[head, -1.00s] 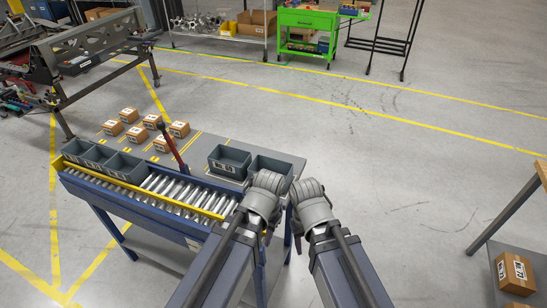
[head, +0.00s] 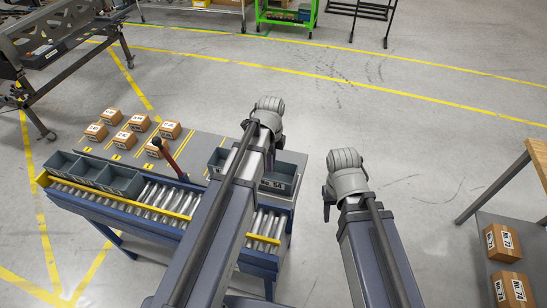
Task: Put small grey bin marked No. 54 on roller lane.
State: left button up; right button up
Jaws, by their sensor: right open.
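The small grey bin marked No. 54 (head: 281,184) stands on the right end of the grey table top, partly covered by my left arm. The roller lane (head: 162,192) runs along the table's front edge, with metal rollers and a yellow rail. My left gripper (head: 252,124) is beyond the bin, over the table's far edge. Its fingers are mostly hidden behind the wrist, so its opening does not show. My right gripper (head: 328,194) is open, over the floor to the right of the table, apart from the bin.
Several grey bins (head: 90,171) sit in a row at the lane's left end. A red-handled lever (head: 164,150) rises behind the lane. Small cartons (head: 171,130) stand on the table's far left.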

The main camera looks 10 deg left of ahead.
pick_arm(q)
notch_tip(320, 180, down, 10)
jog(key=b, duration=1)
grip_shut()
dwell(0.8)
notch_tip(320, 180, up, 11)
jog(key=p, duration=1.1)
dwell(0.3)
